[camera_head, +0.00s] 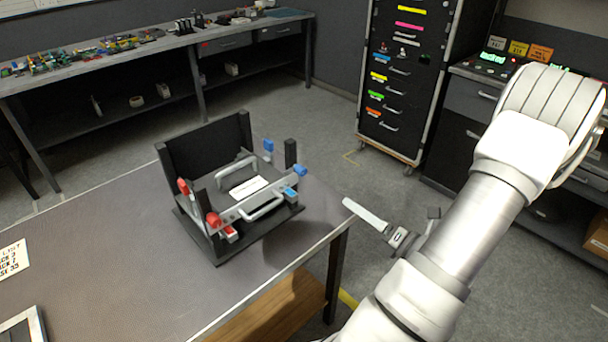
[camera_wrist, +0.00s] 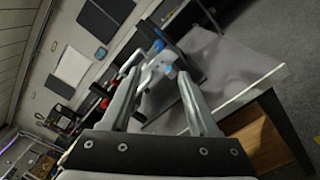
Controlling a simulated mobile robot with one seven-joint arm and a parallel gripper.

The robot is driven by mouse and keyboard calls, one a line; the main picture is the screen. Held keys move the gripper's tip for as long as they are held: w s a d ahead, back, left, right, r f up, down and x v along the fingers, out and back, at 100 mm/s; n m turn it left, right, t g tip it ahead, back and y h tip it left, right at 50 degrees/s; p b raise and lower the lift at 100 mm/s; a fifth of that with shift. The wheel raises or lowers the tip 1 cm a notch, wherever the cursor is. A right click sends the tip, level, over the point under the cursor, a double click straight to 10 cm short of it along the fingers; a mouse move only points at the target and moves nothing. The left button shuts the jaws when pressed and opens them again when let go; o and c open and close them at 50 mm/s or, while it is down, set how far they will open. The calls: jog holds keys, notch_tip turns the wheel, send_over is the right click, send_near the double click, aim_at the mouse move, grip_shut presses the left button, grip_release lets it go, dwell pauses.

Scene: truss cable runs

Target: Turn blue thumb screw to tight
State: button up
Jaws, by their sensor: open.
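A black fixture (camera_head: 225,242) with a grey cross bar stands on the table. At its right side are two blue thumb screws, one at the bar's right end (camera_head: 300,170) and one farther back (camera_head: 268,147). Blue also shows in the wrist view (camera_wrist: 170,72), just beyond my fingertips. My gripper (camera_head: 347,204) is in the air off the table's right edge, to the right of the fixture and apart from it. In the wrist view its fingers (camera_wrist: 161,76) are spread with nothing held. The screws' tightness cannot be told.
Two red knobs (camera_head: 214,219) sit at the fixture's left side. Grey handles (camera_head: 262,210) and black posts (camera_head: 291,153) stand close to the blue screws. A black drawer cabinet (camera_head: 395,90) stands behind.

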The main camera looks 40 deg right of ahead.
aim_at(304, 173)
jog(key=w, duration=0.5)
jog(key=w+a+b, duration=0.1)
jog(key=w, duration=1.1)
jog(key=shift+a, duration=0.25)
grip_shut()
